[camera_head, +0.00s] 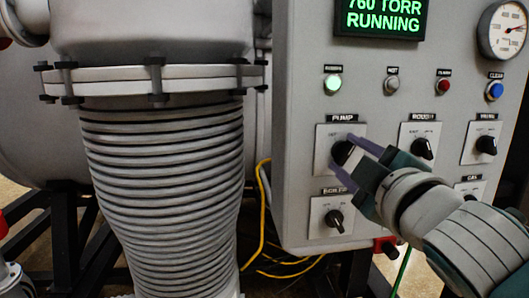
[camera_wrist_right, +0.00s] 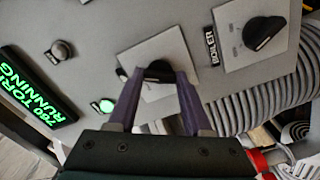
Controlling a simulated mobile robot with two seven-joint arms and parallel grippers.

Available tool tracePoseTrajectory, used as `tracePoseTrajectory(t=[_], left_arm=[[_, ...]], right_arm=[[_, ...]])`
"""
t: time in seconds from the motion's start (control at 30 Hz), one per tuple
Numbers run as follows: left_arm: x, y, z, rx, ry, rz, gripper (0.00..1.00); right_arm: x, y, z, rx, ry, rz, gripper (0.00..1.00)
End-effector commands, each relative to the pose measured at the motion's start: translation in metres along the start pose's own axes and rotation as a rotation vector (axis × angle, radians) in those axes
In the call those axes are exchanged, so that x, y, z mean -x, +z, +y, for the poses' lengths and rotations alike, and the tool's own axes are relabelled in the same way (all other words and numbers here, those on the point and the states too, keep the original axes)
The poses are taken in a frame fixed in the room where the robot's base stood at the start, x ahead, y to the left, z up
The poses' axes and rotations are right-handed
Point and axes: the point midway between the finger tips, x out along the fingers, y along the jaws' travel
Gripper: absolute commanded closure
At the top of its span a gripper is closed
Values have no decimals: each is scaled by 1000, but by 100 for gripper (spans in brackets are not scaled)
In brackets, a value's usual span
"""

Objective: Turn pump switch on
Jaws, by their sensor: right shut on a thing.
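The pump switch (camera_head: 342,152) is a black rotary knob on a light square plate under the label PUMP. My right gripper (camera_head: 342,157) reaches in from the right and is shut on this knob. In the right wrist view, the purple fingers stand on both sides of the black knob (camera_wrist_right: 158,72), and the fingers partly hide the knob and its plate. The display (camera_head: 382,17) reads 760 TORR RUNNING in green. My left gripper is not in view.
Below is the boiler knob (camera_head: 335,219); to the right are the rough knob (camera_head: 422,148) and another knob (camera_head: 486,145). A lit green lamp (camera_head: 333,84) and a round gauge (camera_head: 503,29) are above. A ribbed metal column (camera_head: 160,190) stands left of the panel.

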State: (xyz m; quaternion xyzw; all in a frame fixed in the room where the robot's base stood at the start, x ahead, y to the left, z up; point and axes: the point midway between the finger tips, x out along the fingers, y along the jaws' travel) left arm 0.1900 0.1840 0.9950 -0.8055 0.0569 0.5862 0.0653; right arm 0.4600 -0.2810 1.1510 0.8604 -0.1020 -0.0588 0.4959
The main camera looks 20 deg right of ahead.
Motion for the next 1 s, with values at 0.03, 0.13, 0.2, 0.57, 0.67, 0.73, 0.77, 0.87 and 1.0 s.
tracePoseTrajectory(t=[0.03, 0.13, 0.2, 0.57, 0.67, 0.73, 0.77, 0.87, 1.0], left_arm=[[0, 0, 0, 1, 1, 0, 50], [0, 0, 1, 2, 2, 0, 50], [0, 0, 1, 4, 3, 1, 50], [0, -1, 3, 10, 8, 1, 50], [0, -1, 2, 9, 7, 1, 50], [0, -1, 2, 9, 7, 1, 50], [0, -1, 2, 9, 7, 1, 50], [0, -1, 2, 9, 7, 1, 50], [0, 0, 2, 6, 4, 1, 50]], right_arm=[[0, 0, 0, -7, 1, 1, 100], [0, 0, 0, -15, 1, 1, 100], [0, 0, 0, -17, 1, 1, 100], [0, 0, 0, -17, 1, 1, 40], [0, 0, 0, -16, 0, 1, 29], [0, 0, 0, -15, 0, 1, 21], [0, 0, 0, -15, 0, 1, 20], [0, 0, 0, -15, 0, 0, 20], [1, 0, 0, -14, 0, 0, 20]])
